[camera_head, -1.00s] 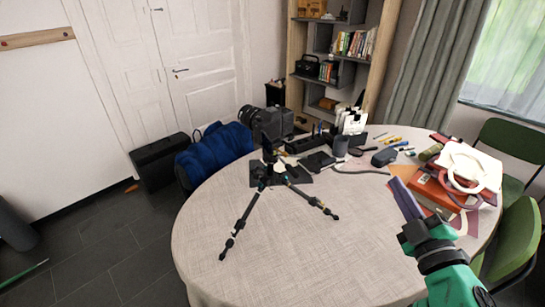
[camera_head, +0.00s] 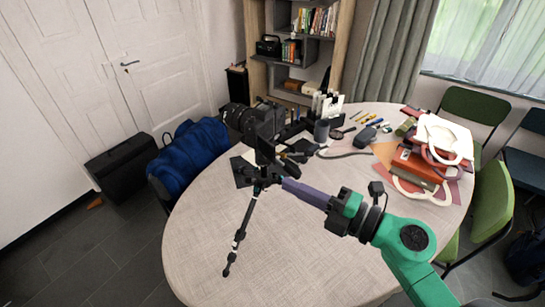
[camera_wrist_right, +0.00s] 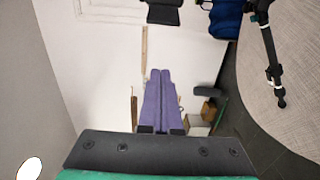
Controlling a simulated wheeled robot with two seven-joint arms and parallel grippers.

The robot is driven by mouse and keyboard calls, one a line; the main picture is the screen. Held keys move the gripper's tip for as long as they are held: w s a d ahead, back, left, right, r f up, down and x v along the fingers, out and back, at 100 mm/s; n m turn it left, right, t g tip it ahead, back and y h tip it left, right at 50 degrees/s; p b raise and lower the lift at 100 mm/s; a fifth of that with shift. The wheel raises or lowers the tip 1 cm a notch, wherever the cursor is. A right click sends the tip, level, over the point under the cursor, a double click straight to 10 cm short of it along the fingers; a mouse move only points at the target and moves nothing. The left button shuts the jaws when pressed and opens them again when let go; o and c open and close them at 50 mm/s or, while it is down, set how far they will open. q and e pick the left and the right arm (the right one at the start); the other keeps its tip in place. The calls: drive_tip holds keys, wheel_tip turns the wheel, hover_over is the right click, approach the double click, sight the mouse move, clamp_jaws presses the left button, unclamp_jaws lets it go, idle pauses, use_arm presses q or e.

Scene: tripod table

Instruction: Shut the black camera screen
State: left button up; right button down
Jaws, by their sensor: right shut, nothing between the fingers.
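The black camera (camera_head: 268,118) with a large lens (camera_head: 236,117) is above the far left part of the table, over a black tripod (camera_head: 242,232). A dark flat panel (camera_head: 265,150), which looks like the camera screen, hangs below the body; its exact angle is hard to tell. My right gripper (camera_head: 285,183) has its long purple fingers together and empty, the tips close to the tripod head in the picture, below the panel. In the right wrist view the closed fingers (camera_wrist_right: 158,73) point toward a dark piece (camera_wrist_right: 163,12) at the top edge. My left gripper is out of view.
The round table (camera_head: 300,255) is bare at the front. Books and papers (camera_head: 425,165) lie on its right, with small items and a dark cup (camera_head: 321,130) at the back. A blue bag (camera_head: 190,155) is beside the left edge. Green chairs (camera_head: 492,200) stand at right.

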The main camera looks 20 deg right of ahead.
sight(266, 148)
drive_tip(key=p+x, duration=0.4)
drive_tip(key=x, duration=0.5)
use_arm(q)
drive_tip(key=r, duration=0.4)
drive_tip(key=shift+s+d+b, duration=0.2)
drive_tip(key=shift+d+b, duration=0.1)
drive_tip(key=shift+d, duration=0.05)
use_arm(e)
drive_tip(key=d, duration=0.4)
drive_tip(key=shift+w+d, duration=0.15)
drive_tip(key=shift+w, duration=0.2)
use_arm(q)
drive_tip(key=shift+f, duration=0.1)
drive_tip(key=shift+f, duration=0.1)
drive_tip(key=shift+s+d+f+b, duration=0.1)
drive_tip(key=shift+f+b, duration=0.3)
drive_tip(key=shift+b, duration=0.15)
use_arm(e)
drive_tip(key=shift+d+f+n+g+y, duration=0.1)
drive_tip(key=shift+d+n+g+y, duration=0.2)
drive_tip(key=shift+d+g+y, duration=0.15)
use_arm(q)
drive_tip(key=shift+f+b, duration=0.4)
use_arm(e)
drive_tip(key=shift+w+d+n+g+y, duration=0.15)
drive_tip(key=shift+n+g+y, duration=0.15)
drive_tip(key=shift+y, duration=0.15)
